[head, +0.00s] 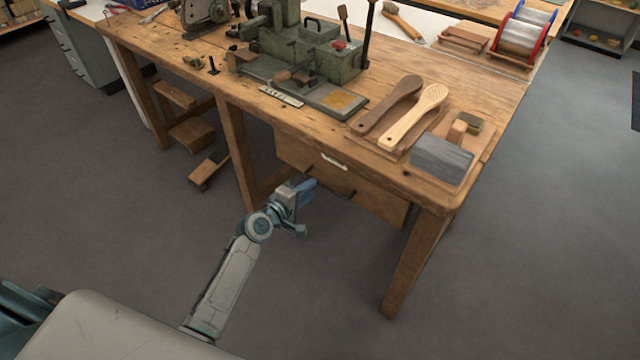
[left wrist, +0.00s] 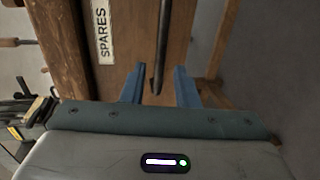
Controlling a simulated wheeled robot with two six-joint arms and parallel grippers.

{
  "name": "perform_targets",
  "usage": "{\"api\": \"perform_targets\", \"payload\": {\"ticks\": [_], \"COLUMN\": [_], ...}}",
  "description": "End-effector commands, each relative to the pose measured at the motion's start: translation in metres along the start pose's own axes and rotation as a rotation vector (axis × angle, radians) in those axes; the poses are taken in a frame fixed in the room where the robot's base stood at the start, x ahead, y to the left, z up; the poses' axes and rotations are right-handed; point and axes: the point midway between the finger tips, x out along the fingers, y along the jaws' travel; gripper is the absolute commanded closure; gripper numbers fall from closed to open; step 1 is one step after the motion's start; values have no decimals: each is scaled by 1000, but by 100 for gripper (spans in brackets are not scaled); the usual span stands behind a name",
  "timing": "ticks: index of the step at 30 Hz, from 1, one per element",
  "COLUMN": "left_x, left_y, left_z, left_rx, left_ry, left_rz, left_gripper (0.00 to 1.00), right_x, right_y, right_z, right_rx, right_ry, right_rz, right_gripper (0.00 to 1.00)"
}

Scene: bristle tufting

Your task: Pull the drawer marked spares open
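The wooden drawer (head: 375,200) sits under the front edge of the workbench and looks shut. Its white label (head: 334,161) reads SPARES in the left wrist view (left wrist: 103,30). A dark bar handle (left wrist: 162,45) runs along the drawer front. My left gripper (head: 308,188) is at the drawer front, below the label. In the left wrist view its two blue fingers (left wrist: 159,82) are open, one on each side of the handle, with gaps to it. Part of the handle is hidden behind the gripper in the head view. My right gripper is out of view.
The wooden workbench (head: 440,190) carries a green machine (head: 315,55), two brush-shaped wooden pieces (head: 415,115), a grey block (head: 441,160) and wire spools (head: 522,38). Bench legs stand either side of the drawer. The grey floor (head: 540,250) in front and to the right is clear.

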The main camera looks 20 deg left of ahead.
Motion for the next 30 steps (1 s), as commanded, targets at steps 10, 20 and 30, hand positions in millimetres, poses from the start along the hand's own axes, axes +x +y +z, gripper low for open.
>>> {"api": "perform_targets", "payload": {"ticks": [10, 20, 30], "left_x": [48, 52, 52], "left_y": [0, 0, 0], "left_z": [0, 0, 0], "left_rx": [0, 1, 1], "left_ry": [0, 0, 0], "left_rz": [0, 0, -1], "left_gripper": [72, 72, 100], "right_x": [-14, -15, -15], "right_y": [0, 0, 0], "right_z": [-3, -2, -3], "right_rx": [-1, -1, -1], "right_ry": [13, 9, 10], "right_rz": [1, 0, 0], "right_gripper": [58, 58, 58]}}
